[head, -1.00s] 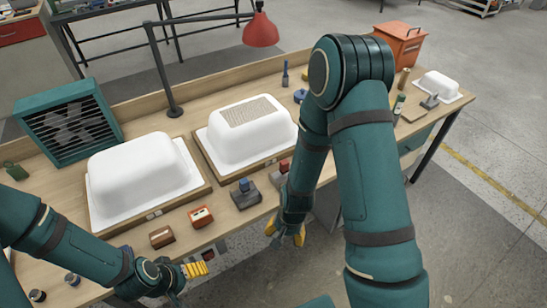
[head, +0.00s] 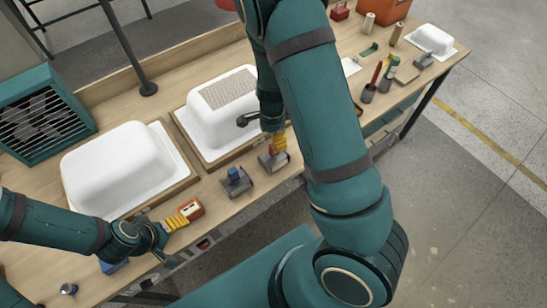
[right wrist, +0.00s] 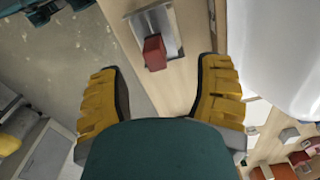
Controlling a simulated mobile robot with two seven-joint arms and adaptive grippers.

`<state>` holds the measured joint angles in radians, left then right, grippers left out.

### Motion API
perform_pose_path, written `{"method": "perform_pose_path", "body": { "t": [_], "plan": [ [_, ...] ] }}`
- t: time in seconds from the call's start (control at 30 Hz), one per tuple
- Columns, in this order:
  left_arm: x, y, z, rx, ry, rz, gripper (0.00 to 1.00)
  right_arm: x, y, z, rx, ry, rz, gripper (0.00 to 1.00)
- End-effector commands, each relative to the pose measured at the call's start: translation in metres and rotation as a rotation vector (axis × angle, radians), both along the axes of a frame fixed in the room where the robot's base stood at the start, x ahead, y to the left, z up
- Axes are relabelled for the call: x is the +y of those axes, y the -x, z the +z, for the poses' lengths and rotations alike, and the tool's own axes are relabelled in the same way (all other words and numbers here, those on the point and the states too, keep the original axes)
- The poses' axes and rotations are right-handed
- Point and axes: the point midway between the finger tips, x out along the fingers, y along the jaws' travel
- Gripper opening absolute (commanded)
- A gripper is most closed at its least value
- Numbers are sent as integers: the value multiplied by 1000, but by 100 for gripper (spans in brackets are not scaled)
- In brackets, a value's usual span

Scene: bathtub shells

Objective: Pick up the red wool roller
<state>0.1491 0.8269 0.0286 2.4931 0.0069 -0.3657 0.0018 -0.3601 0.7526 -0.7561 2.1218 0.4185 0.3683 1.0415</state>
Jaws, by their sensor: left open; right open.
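The red wool roller (head: 274,150) appears as a small red piece in a grey metal tray (head: 280,163) at the table's front edge. The right wrist view shows it as a red block (right wrist: 154,52) on the tray (right wrist: 176,42). My right gripper (head: 279,143) is open just above it and partly covers it in the head view. In the right wrist view, the roller lies beyond the gap between the yellow fingers (right wrist: 162,80), apart from both. My left gripper (head: 184,217) is open and empty by the front edge, close to a red-brown block (head: 191,208).
Two white tub shells (head: 118,172) (head: 207,128) stand on wooden boards behind the tools. A similar tray with a blue piece (head: 236,182) is left of the roller. A green fan box (head: 42,115) and lamp post (head: 126,50) stand behind.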

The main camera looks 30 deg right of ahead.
Motion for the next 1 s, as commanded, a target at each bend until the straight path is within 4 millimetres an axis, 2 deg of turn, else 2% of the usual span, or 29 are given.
{"method": "perform_pose_path", "body": {
  "t": [0.1,0.33,0.6,0.73,0.93,0.97,1.0],
  "plan": [
    [0,0,-5,0,-1,0,80,0,0,-16,0,0,1,66],
    [0,0,-8,-1,-2,1,80,0,2,-31,1,0,1,66],
    [-1,-1,-17,1,-3,0,80,-2,7,-68,1,0,1,66],
    [-1,-1,-18,0,-4,1,80,-2,7,-74,0,0,2,66],
    [-1,-1,-18,1,-4,1,80,-1,7,-74,-1,0,3,66],
    [-1,-1,-18,1,-4,1,80,-1,7,-74,-1,0,3,64],
    [-1,-1,-18,1,-4,1,80,-2,7,-74,-1,0,3,50]
  ]
}}
